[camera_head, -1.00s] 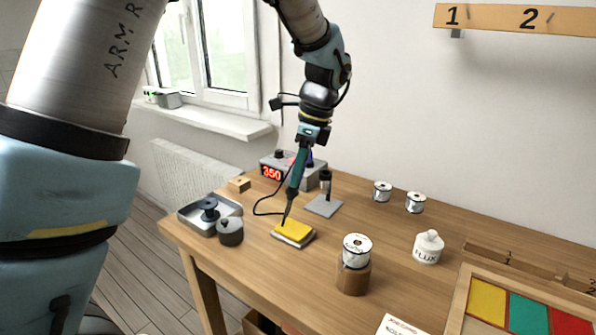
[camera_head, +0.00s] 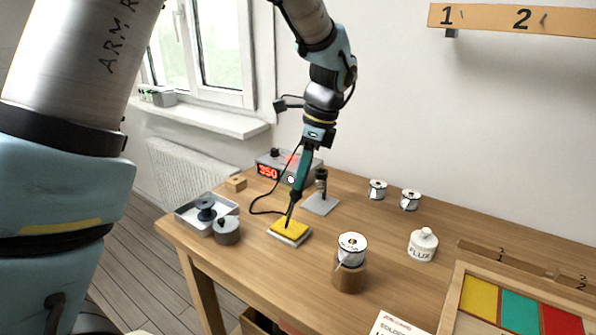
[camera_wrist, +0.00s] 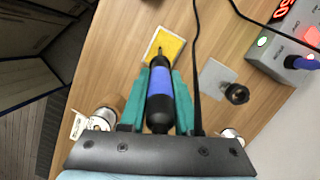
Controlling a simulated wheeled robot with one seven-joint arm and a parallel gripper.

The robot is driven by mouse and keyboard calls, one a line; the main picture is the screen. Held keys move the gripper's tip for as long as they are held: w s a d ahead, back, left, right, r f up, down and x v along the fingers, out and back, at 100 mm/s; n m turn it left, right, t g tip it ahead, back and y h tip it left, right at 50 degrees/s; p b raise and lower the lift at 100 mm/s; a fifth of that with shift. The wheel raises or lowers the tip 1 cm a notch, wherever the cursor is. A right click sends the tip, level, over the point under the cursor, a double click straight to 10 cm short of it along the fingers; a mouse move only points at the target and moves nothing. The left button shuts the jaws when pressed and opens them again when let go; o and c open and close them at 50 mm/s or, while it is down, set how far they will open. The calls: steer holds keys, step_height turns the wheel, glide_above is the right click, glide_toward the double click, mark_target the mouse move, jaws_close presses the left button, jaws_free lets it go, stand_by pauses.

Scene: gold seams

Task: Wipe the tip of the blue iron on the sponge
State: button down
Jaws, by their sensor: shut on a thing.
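The blue iron (camera_wrist: 159,85) is held in my gripper (camera_wrist: 161,92), with the two teal fingers shut on either side of its blue grip. In the head view my gripper (camera_head: 300,180) points steeply down above the sponge. The iron's dark tip (camera_head: 288,222) reaches the yellow sponge (camera_head: 298,230). It appears to touch the sponge's top, though a small gap cannot be ruled out. In the wrist view the tip overlaps the near left part of the sponge (camera_wrist: 172,45). The sponge sits in a grey holder.
The soldering station (camera_head: 268,172) reads 350 behind the gripper. A grey stand (camera_head: 321,204) is right of the sponge. A dark-grey round container (camera_head: 227,232) and a metal tray (camera_head: 188,222) are left. A solder spool (camera_head: 352,246) on a brown base and a flux bottle (camera_head: 423,243) are right.

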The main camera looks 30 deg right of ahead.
steer(key=shift+w+a+p, duration=0.3)
steer(key=shift+w+p, duration=0.2)
steer(key=shift+p, duration=0.4)
steer(key=shift+w+a+p, duration=0.3)
steer(key=shift+w+p, duration=0.2)
steer(key=shift+p, duration=0.4)
steer(key=s, duration=0.1)
steer(key=s+d+p, duration=0.1)
steer(key=s, duration=0.1)
steer(key=s+d, duration=0.1)
steer(key=shift+s+d, duration=0.2)
steer(key=shift+d, duration=0.05)
stand_by(1.7)
steer(key=shift+r+p, duration=0.1)
steer(key=shift+p, duration=0.2)
steer(key=p+v, duration=0.1)
steer(key=v, duration=0.1)
steer(key=p+v, duration=0.1)
steer(key=p, duration=0.1)
steer(key=a+p+v, duration=0.1)
steer(key=p+v, duration=0.1)
steer(key=shift+w+r, duration=0.3)
steer(key=shift+r, duration=0.2)
steer(key=shift+a, duration=0.1)
